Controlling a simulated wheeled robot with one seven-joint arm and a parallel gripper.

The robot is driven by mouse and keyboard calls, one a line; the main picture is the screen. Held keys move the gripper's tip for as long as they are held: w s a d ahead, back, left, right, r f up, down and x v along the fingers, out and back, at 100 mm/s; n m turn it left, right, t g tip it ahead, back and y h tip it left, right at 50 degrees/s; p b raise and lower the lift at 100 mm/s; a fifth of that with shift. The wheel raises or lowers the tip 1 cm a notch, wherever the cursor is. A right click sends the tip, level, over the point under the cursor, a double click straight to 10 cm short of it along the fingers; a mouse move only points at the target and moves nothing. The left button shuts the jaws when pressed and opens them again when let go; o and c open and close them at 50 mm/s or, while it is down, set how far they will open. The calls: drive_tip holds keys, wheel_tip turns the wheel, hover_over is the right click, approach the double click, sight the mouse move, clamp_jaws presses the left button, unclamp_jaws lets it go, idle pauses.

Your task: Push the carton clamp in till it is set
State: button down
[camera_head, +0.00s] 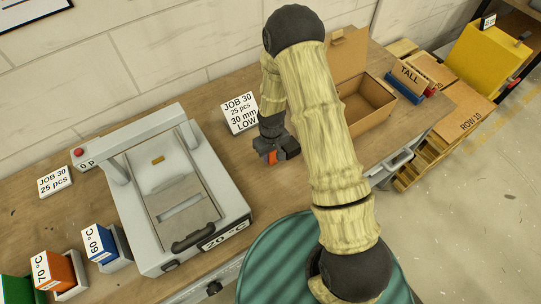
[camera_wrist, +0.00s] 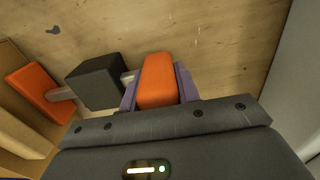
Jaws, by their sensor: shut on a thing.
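The carton clamp shows in the wrist view as a black block (camera_wrist: 97,80) with a short grey rod on each side. One rod ends in an orange block (camera_wrist: 157,80), the other in an orange pad (camera_wrist: 33,93). My gripper (camera_wrist: 158,84) is shut on the near orange block, its purple fingers on both sides. In the head view my gripper (camera_head: 270,156) is low over the bench, left of the open cardboard carton (camera_head: 368,105). The pad lies close to cardboard (camera_wrist: 22,130) at the wrist view's left edge; I cannot tell whether they touch.
A white JOB 30 sign (camera_head: 240,113) stands behind my gripper. My arm hides part of the bench and carton.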

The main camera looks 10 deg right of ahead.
drive_tip(key=shift+w+d, duration=0.25)
drive_tip(key=shift+d, duration=0.15)
drive_tip(key=c, duration=1)
unclamp_jaws()
drive_tip(key=shift+s, duration=0.1)
wheel_tip(320, 180, up, 18)
drive_tip(key=b, duration=0.3)
drive_tip(key=shift+f, duration=0.25)
